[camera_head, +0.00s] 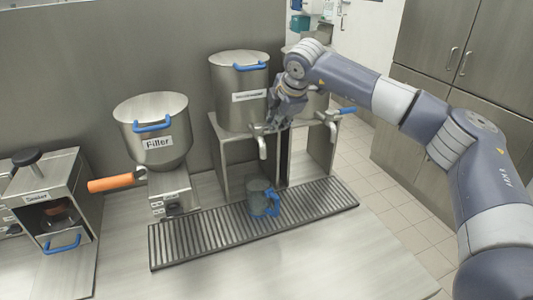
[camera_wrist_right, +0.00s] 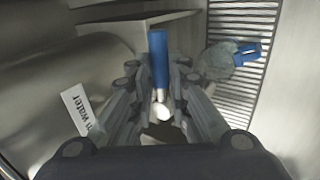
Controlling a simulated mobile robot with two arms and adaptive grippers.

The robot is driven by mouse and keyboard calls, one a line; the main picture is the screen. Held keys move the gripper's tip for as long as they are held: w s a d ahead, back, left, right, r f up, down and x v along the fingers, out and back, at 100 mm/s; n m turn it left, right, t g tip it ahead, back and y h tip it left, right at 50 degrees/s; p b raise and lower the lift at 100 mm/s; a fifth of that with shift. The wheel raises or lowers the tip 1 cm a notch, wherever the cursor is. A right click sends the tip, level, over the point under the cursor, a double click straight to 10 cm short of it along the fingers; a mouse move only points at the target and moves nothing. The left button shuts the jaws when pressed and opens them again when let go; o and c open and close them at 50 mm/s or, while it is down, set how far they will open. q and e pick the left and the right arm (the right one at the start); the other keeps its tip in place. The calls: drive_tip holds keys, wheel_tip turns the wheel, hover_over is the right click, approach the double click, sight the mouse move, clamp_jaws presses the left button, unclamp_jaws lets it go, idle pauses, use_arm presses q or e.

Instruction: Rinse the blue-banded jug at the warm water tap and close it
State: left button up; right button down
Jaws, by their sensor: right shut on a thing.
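The jug (camera_head: 259,190), grey with a blue handle and blue parts low on its side, stands upright on the drip grate below the tap (camera_head: 262,150) of the middle steel tank (camera_head: 236,100). It also shows in the right wrist view (camera_wrist_right: 217,61), at upper right. My right gripper (camera_head: 275,121) is at that tap, above the jug. In the right wrist view its fingers (camera_wrist_right: 157,66) are shut on the blue tap lever (camera_wrist_right: 158,52). A tank label (camera_wrist_right: 80,110) there reads "n water", partly cut off. I cannot see a water stream. My left gripper is in neither view.
The slatted drip grate (camera_head: 185,242) runs along the counter. Left of the jug stand the filler (camera_head: 155,115) with an orange handle and the sealer (camera_head: 48,180). A second tap with a blue lever (camera_head: 347,111) is at the right. The front counter is clear.

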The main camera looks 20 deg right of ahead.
drive_tip(key=m+h+b, duration=0.1)
drive_tip(key=b, duration=0.1)
drive_tip(key=s+m+h+b, duration=0.1)
drive_tip(key=m+b, duration=0.1)
drive_tip(key=shift+s+a, duration=0.15)
drive_tip(key=shift+a, duration=0.2)
idle(0.4)
drive_tip(key=shift+s+a+m+g+h+b, duration=0.15)
drive_tip(key=shift+m+g+h+b, duration=0.15)
drive_tip(key=shift+m+b, duration=0.4)
idle(6.2)
